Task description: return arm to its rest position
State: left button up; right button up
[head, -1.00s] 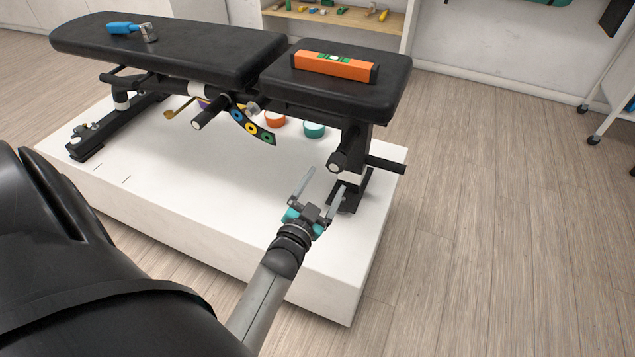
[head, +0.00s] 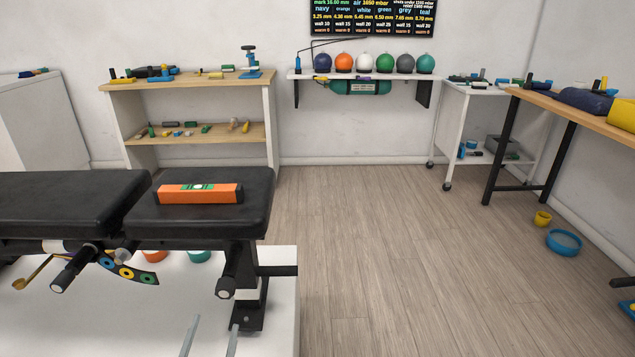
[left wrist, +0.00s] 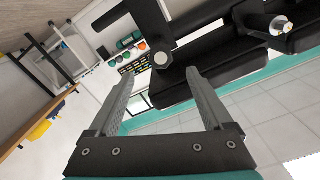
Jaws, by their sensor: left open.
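My left gripper (head: 211,338) shows at the bottom edge of the head view, only its two finger tips in frame. The fingers stand apart with nothing between them, over the white platform near the foot of the black bench (head: 257,200). In the left wrist view the open left gripper (left wrist: 158,88) fills the lower left, its jaws wide and empty. The bench's dark frame and padding (left wrist: 215,50) are close beyond the fingers. The arm behind the left gripper is out of the head view. My right gripper is not in view.
An orange level (head: 170,194) lies on the bench pad. The white platform (head: 285,325) ends right of the bench; the floor beyond is clear. A shelf unit (head: 190,100), a wall rack of balls (head: 350,75), a white cart (head: 468,110) and a blue bowl (head: 564,243) stand farther off.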

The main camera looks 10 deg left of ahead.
pick_arm(q)
jog(key=s+d+f+g+h+p, duration=0.2)
jog(key=s+d+f+g, duration=0.15)
jog(key=f, duration=0.55)
jog(key=s+d+f+g+h+p, duration=0.1)
jog(key=s+d+f+g+p, duration=0.15)
jog(key=s+f, duration=0.45)
jog(key=s+f+g+p, duration=0.1)
jog(key=s+f+g, duration=0.3)
jog(key=s, duration=0.6)
jog(key=s+f+g+p, duration=0.1)
jog(key=s+f+g, duration=0.4)
jog(key=s+f, duration=0.3)
jog(key=shift+s+a+f+m+h, duration=0.2)
jog(key=shift+s+m+h, duration=0.15)
jog(key=shift+s, duration=0.6)
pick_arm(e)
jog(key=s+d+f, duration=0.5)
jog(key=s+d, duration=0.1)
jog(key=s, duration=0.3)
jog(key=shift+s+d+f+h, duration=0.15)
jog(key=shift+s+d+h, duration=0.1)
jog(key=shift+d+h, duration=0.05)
